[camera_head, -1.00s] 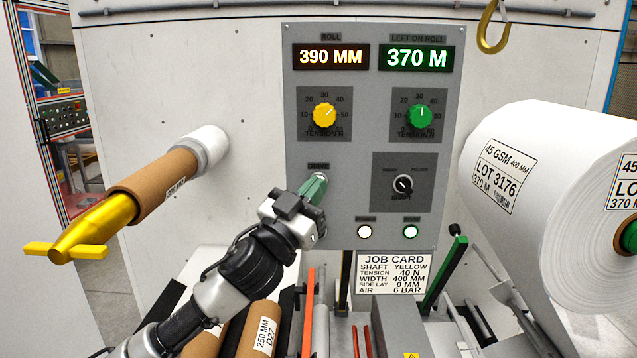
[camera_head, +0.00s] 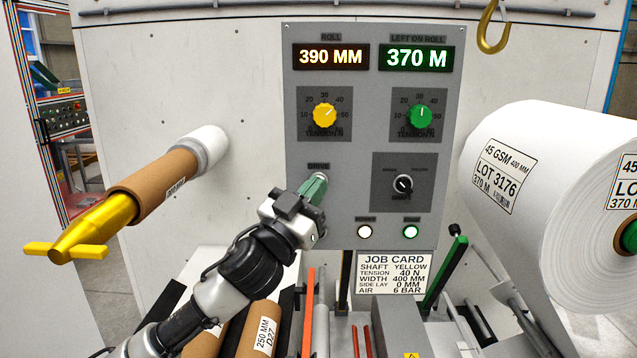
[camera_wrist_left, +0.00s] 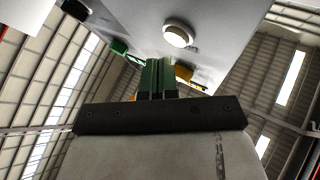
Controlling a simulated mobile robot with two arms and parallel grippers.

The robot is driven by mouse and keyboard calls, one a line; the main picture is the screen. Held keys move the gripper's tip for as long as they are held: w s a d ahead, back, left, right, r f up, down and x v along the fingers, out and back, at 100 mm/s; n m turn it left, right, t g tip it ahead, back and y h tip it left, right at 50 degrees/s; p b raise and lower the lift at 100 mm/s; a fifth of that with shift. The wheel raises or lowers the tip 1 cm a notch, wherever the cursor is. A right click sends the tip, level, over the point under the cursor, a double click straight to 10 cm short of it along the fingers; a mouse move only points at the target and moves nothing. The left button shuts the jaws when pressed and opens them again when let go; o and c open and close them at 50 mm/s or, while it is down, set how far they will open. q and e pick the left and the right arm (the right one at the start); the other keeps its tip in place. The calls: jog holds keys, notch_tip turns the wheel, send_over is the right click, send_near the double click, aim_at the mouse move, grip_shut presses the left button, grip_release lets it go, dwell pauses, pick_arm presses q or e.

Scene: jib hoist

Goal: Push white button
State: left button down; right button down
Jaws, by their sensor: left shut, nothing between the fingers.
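The grey control panel (camera_head: 362,80) faces me. Under its DRIVE label is a pale round button (camera_head: 321,176), mostly hidden behind my left fingertips. In the left wrist view a white round button with a pale rim (camera_wrist_left: 178,35) shows just beyond and to the right of the fingertips. My left gripper (camera_head: 315,187) has green fingers, shut and empty, pointing at the panel by this button; the fingers also show in the left wrist view (camera_wrist_left: 157,75). Whether they touch the button I cannot tell. My right gripper is not in view.
Two lit round lamps or buttons, left (camera_head: 364,232) and right (camera_head: 411,232), sit lower on the panel. A yellow knob (camera_head: 324,115), green knob (camera_head: 420,116) and black selector (camera_head: 403,184) are above. A shaft with a brown core (camera_head: 165,184) is left, a white roll (camera_head: 545,160) right.

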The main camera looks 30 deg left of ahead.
pick_arm(q)
jog(key=shift+w+a, duration=0.2)
jog(key=shift+w, duration=0.15)
jog(key=shift+w+a, duration=0.3)
jog(key=shift+w, duration=0.05)
dwell(0.8)
jog(key=shift+s+d, duration=0.1)
dwell(0.3)
jog(key=shift+s+d, duration=0.35)
jog(key=shift+s, duration=0.25)
jog(key=s+d, duration=0.1)
jog(key=s, duration=0.1)
jog(key=s+d, duration=0.1)
jog(key=s, duration=0.1)
jog(key=shift+s+d, duration=0.1)
jog(key=shift+d, duration=0.25)
